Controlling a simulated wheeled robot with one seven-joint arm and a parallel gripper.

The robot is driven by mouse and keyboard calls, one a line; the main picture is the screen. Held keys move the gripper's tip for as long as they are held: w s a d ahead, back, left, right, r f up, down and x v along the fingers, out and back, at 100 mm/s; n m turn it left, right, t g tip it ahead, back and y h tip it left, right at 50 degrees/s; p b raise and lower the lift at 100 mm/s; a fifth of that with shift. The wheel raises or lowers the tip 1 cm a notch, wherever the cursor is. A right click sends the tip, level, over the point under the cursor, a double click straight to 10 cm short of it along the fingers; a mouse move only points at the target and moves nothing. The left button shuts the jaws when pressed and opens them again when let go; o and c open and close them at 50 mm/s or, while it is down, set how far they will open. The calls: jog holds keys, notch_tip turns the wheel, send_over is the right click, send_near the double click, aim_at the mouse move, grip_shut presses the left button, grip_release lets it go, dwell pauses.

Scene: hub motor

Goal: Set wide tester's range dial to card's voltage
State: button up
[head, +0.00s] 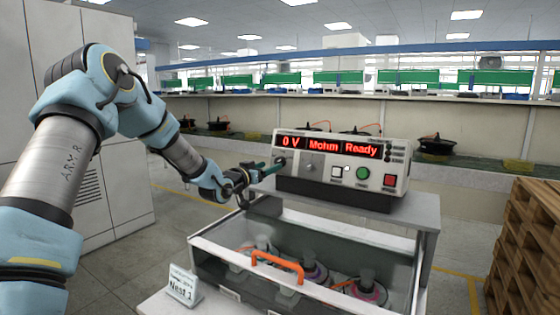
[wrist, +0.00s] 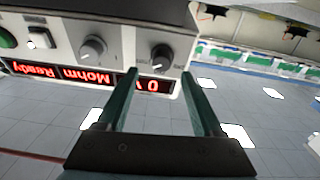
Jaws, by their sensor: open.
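The wide tester (head: 345,147) stands on the bench top, its red display reading "0 V", "Mohm" and "Ready". In the wrist view, where the tester appears upside down, a black dial (wrist: 161,57) with a white mark sits beside the "0 V" readout. A grey dial (wrist: 92,47) is next to it; it also shows in the head view (head: 309,167). My gripper (wrist: 159,73) is open, its two green fingers pointing at the black dial, one tip to each side; I cannot tell whether they reach around it. In the head view my gripper (head: 278,164) hides the black dial.
A small "Nest 1" card (head: 183,285) stands front left; its upper print is too small to read. White, green (head: 363,173) and red (head: 389,181) buttons sit on the panel. Below is a clear-walled case with an orange handle (head: 277,262). Wooden pallets (head: 525,245) stand right.

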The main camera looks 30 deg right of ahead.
aim_at(278, 162)
jog(key=p+x, duration=0.1)
jog(key=x, duration=0.4)
jog(key=shift+w+d+p, duration=0.25)
jog(key=shift+w+p, duration=0.05)
jog(key=shift+p, duration=0.05)
grip_shut()
